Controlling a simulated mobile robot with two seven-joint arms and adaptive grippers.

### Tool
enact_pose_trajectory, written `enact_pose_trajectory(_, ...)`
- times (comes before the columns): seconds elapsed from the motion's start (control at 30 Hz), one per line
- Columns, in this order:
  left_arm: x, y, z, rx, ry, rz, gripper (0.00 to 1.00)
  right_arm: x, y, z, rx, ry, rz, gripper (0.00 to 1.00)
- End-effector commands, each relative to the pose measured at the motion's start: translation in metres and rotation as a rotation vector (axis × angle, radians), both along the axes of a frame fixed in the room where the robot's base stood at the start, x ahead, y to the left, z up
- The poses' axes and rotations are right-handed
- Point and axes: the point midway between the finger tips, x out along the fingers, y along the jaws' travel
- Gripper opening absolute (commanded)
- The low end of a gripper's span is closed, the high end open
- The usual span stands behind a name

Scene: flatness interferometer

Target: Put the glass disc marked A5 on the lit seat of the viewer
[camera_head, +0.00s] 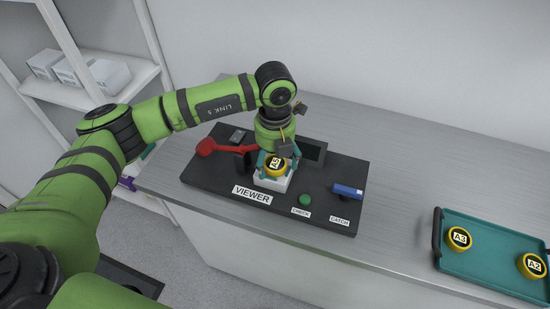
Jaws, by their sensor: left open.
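The disc marked A5 (275,165), with a yellow rim and a black-and-white label, sits on the pale block-shaped seat (271,184) of the viewer (228,193). Its label is turned sideways. My left gripper (277,160) is directly above the disc, with its teal fingers open on either side of it. Whether a finger touches the rim cannot be told. My gripper hides part of the disc and the back of the seat. My right gripper is not in view.
On the viewer's dark base are a red lever (206,147), a dark screen (313,151), a green CHECK button (305,200) and a blue CATCH lever (347,191). A teal tray (490,265) at right holds discs A3 (459,239) and A2 (531,266). The bench between is clear.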

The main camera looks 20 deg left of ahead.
Motion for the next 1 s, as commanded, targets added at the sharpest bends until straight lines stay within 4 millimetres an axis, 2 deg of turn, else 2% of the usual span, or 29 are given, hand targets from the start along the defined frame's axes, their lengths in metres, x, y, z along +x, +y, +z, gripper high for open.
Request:
enact_pose_trajectory(0.17,0.0,0.0,0.005,0.0,0.0,0.0,0.77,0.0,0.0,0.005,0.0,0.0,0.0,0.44)
enact_pose_trajectory(0.23,0.001,0.0,0.009,-0.002,-0.003,0.0,0.77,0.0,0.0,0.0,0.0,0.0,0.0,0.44)
enact_pose_trajectory(0.7,0.001,0.0,0.102,-0.001,-0.004,0.0,0.77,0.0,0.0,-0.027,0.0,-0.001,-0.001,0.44)
enact_pose_trajectory(0.83,0.0,0.0,0.116,0.0,-0.002,0.001,0.77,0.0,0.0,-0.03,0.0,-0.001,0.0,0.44)
enact_pose_trajectory(1.0,-0.001,0.0,0.123,0.0,0.0,0.0,0.77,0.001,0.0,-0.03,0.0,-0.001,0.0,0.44)
